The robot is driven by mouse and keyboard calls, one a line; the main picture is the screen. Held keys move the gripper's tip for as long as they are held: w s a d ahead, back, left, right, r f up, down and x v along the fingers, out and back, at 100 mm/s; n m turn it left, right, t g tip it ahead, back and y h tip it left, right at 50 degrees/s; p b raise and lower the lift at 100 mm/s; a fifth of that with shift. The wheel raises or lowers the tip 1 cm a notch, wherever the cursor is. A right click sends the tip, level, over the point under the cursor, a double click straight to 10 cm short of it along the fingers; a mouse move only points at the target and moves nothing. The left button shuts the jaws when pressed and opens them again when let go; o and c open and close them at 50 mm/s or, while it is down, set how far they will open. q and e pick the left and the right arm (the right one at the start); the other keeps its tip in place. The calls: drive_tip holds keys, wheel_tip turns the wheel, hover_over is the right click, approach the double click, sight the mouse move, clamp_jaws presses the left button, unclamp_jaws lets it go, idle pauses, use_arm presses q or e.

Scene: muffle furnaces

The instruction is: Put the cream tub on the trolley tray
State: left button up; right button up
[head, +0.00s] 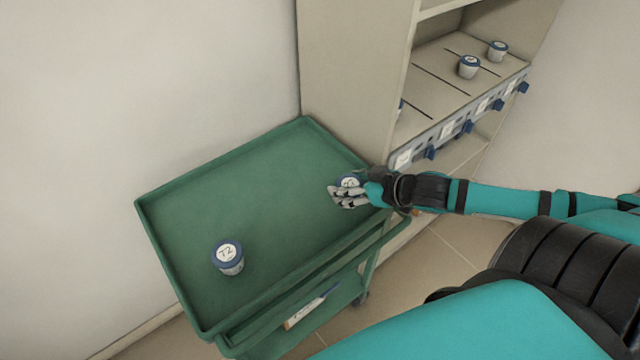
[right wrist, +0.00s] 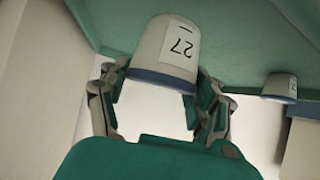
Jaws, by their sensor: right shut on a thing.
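The cream tub (head: 348,181) with a blue lid is in my right gripper (head: 350,195), over the right part of the green trolley tray (head: 250,185). In the right wrist view the tub (right wrist: 172,45) has a white number label and appears inverted, with its blue rim at the bottom of the picture. The right gripper's fingers (right wrist: 160,100) are on both sides of it. I cannot tell whether its base touches the tray. My left gripper is not in view.
Another blue-lidded tub (head: 228,257) stands at the tray's front left; the tray's middle is clear. A raised rim runs round the tray. To the right, a cream shelf unit (head: 355,75) holds more tubs (head: 469,67) in divided lanes, with blue knobs along the front.

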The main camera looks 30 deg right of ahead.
drive_tip(key=w, duration=0.2)
drive_tip(key=w+a, duration=0.1)
drive_tip(key=w, duration=0.1)
drive_tip(key=w+a, duration=0.1)
drive_tip(key=w, duration=0.2)
drive_tip(key=shift+a+f, duration=0.25)
drive_tip(key=shift+w+a+f, duration=0.15)
drive_tip(key=shift+w, duration=0.2)
wheel_tip(320, 180, down, 3)
drive_tip(key=shift+r, duration=0.1)
drive_tip(key=shift+f, duration=0.3)
drive_tip(key=shift+f, duration=0.2)
drive_tip(key=o, duration=1.3)
drive_tip(key=shift+s, duration=0.1)
drive_tip(key=shift+r, duration=0.15)
